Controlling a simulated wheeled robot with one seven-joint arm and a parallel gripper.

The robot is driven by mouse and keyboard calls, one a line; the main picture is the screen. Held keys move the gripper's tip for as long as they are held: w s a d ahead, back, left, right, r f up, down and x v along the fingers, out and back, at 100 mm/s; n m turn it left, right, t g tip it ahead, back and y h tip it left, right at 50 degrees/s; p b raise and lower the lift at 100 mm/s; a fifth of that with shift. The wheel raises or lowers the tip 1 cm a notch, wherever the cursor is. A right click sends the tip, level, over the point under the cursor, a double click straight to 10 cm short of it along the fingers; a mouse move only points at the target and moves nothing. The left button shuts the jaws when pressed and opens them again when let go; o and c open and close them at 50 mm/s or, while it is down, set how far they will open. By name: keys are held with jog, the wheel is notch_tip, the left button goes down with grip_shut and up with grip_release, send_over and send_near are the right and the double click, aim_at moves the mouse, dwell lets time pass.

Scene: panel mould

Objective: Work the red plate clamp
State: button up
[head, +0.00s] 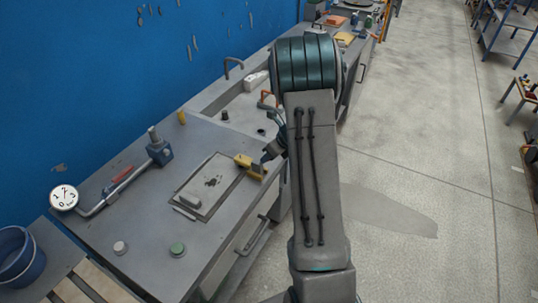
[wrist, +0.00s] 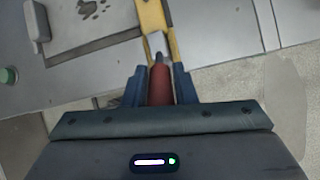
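The plate clamp has a yellow body (head: 250,166) at the right edge of the grey plate (head: 190,170) on the bench. The yellow body also shows at the top of the wrist view (wrist: 152,14). Its red handle (wrist: 160,86) points towards my wrist and lies between the two blue fingers of my gripper (wrist: 160,82). The fingers sit close against both sides of the handle, with no clear gap. In the head view my gripper (head: 272,150) is at the clamp, partly hidden by my arm, and the red handle is hidden there.
A pipe with a blue valve (head: 159,152) and a round gauge (head: 64,198) stand left of the plate. A green button (head: 177,250) and a pale button (head: 120,248) sit near the bench front. A sink (head: 240,105) lies behind.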

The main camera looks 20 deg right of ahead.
jog(key=shift+o, duration=1.4)
jog(key=b+v, duration=0.1)
jog(key=v, duration=1.2)
jog(key=shift+s+r, duration=0.15)
jog(key=shift+r, duration=0.25)
